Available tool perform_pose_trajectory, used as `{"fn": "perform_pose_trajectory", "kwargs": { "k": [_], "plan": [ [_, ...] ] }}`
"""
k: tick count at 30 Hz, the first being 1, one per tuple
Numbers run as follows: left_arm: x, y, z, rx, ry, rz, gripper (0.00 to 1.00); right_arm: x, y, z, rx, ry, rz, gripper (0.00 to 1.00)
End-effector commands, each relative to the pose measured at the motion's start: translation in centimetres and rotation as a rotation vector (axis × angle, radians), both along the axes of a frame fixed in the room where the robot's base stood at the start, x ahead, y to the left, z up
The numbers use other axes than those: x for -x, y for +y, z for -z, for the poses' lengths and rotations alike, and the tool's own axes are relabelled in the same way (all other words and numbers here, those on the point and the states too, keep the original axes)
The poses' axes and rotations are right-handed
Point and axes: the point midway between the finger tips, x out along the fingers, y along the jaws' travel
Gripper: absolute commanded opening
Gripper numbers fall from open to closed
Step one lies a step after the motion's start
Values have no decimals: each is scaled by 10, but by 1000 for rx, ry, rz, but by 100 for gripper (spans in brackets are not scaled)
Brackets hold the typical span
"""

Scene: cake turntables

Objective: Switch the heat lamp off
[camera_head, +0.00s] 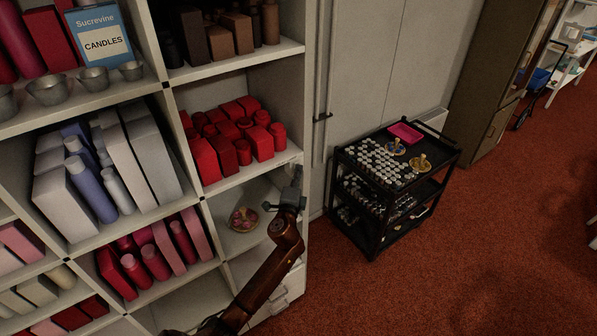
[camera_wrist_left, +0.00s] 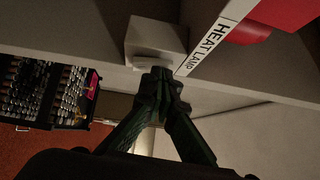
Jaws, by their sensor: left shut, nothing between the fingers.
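A white label reading HEAT LAMP (camera_wrist_left: 208,45) runs along a shelf edge in the left wrist view. Beside it a pale box (camera_wrist_left: 155,38) sticks out from the shelf; a rounded pale part shows at its lower end, just at my fingertips. My left gripper (camera_wrist_left: 160,76) is shut and empty, its tips at or very near that part; I cannot tell if they touch. In the head view my left gripper (camera_head: 292,180) is at the right edge of the shelf unit, beside an open compartment. The lamp itself is not clearly seen, and the switch's position is unclear.
A round colourful dish (camera_head: 243,219) sits in the compartment beside my gripper. Red candles (camera_head: 235,135) fill the compartment above. A black cart (camera_head: 372,222) with many small items stands to the right. Red carpet beyond it is clear.

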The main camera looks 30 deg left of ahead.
Motion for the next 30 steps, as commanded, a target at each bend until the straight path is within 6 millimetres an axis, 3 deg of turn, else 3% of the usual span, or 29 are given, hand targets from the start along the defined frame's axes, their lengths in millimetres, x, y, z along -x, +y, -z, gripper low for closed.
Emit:
{"fn": "perform_pose_trajectory", "kwargs": {
  "k": [8, 18, 24, 30],
  "plan": [
    [10, -39, -9, 3, -3, 4, 0, -1, -3, -11, 4, -1, -1, 22],
    [77, -68, -12, 2, -2, 8, 0, 1, -9, -9, 9, 1, -2, 22],
    [97, -76, -15, 0, -2, 8, 0, -1, -9, -8, 9, -1, -2, 22],
    [102, -77, -16, 0, -2, 6, 0, -1, -7, -8, 7, -1, -1, 22]
  ]
}}
